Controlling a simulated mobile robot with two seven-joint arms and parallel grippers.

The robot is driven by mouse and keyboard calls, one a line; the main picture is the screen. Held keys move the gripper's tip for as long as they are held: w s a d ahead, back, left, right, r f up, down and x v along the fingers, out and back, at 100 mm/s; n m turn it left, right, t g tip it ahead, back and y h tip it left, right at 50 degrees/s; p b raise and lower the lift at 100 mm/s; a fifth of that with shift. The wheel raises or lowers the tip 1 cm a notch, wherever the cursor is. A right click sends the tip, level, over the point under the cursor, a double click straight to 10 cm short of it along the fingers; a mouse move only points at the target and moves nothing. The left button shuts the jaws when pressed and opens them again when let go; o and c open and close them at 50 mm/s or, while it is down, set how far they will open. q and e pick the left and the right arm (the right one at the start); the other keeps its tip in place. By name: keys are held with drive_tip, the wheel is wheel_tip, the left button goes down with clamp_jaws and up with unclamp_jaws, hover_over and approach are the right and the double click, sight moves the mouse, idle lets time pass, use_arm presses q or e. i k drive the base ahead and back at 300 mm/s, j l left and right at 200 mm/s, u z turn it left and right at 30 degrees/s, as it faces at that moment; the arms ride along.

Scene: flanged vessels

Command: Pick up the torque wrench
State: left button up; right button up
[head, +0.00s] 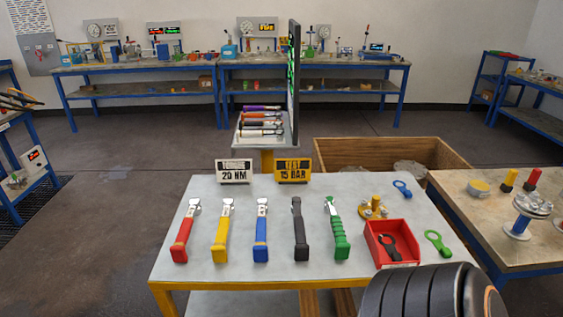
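Several wrench-like tools lie in a row on the grey table (200,276), heads pointing away. From left they have a red handle (182,238), a yellow handle (221,235), a blue handle (261,235), a black handle (300,232) and a green handle (338,235). I cannot tell which one the task means. Neither gripper shows. A dark ribbed part at the lower right looks like my own arm.
A red tray (373,250) holds a black tool. A green tool (437,242), a blue tool (402,188) and a yellow fitting (373,208) lie nearby. A wooden crate (340,155) stands behind; a bench (465,215) with flanged parts (519,228) is at right.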

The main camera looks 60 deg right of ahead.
sight(219, 252)
drive_tip(key=z, duration=1.3)
